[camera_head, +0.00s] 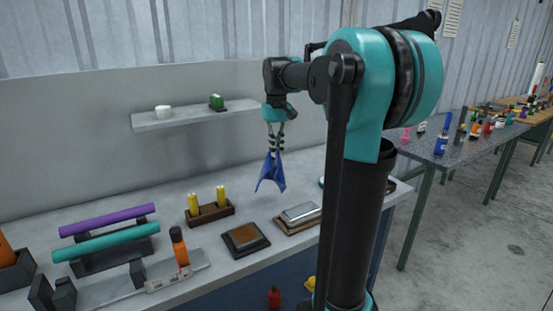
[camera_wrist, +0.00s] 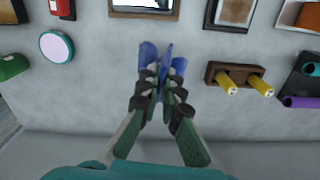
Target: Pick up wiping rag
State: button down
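The wiping rag is a blue cloth (camera_head: 271,173) that hangs from my gripper (camera_head: 275,151) above the workbench, its lower corners drooping. In the wrist view the blue cloth (camera_wrist: 163,60) is pinched between the fingertips of my gripper (camera_wrist: 161,88), with folds sticking out past them. The fingers are closed together on it. In the head view the cloth appears clear of the bench top, in front of the back wall panel.
On the workbench (camera_head: 150,220) stand a wooden holder with two yellow cylinders (camera_head: 210,207), a dark square tray (camera_head: 246,239), a metal block on a board (camera_head: 300,214), an orange bottle (camera_head: 179,247), and purple (camera_head: 107,220) and teal tubes (camera_head: 106,242). A shelf (camera_head: 190,119) is behind.

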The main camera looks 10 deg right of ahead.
notch_tip(320, 180, up, 8)
jog(key=shift+f, duration=0.1)
dwell(1.1)
